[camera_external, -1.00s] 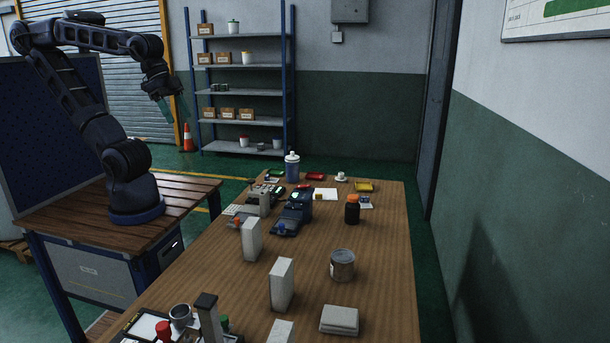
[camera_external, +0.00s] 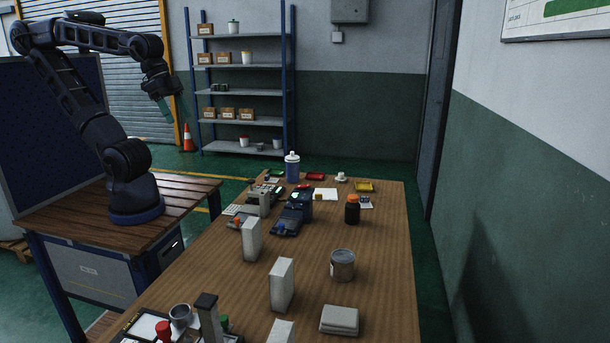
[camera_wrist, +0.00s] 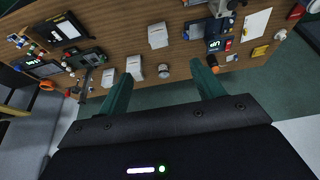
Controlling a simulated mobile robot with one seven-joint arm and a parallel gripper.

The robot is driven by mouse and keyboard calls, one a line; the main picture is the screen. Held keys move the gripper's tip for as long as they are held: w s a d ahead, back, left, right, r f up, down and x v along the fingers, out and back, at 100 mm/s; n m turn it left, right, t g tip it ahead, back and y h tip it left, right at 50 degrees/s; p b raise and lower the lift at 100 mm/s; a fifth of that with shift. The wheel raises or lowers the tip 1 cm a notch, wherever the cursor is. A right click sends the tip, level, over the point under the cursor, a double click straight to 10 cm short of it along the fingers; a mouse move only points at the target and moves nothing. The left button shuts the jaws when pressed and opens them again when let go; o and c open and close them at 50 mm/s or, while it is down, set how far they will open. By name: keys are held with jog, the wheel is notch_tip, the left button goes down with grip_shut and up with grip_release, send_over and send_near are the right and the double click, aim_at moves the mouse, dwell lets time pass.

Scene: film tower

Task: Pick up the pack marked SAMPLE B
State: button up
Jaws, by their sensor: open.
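Several pale upright packs stand on the long wooden table: one near the middle (camera_external: 251,240), one nearer the front (camera_external: 281,285), and one cut off at the bottom edge (camera_external: 281,333). No SAMPLE B marking is readable on any of them. In the wrist view, pale packs show as an upper one (camera_wrist: 157,36), a middle one (camera_wrist: 134,68) and a left one (camera_wrist: 108,78). My gripper (camera_external: 164,107) is raised high over the far side of my base, well away from the packs. In the wrist view its green fingers (camera_wrist: 163,71) are spread apart with nothing held between them.
A tin can (camera_external: 342,264) and a flat pale block (camera_external: 339,320) are right of the packs. A dark bottle with an orange cap (camera_external: 352,209), a dark device (camera_external: 292,212) and a blue bottle (camera_external: 292,167) stand farther back. Shelving (camera_external: 240,121) is behind.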

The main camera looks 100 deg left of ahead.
jog(key=shift+o, duration=0.4)
jog(key=n+g+h, duration=0.4)
jog(key=n, duration=1.4)
send_near(251, 231)
jog(key=a, duration=0.1)
jog(key=s+a+f, duration=0.1)
jog(key=a, duration=0.1)
jog(key=s+a, duration=0.1)
jog(key=a, duration=0.1)
jog(key=shift+f, duration=0.2)
jog(key=shift+w+f+h, duration=0.1)
jog(key=shift+f+h, duration=0.2)
jog(key=shift+f, duration=0.3)
jog(key=shift+x, duration=5.3)
jog(key=shift+r, duration=0.1)
jog(key=c, duration=1.4)
jog(key=shift+o, duration=0.2)
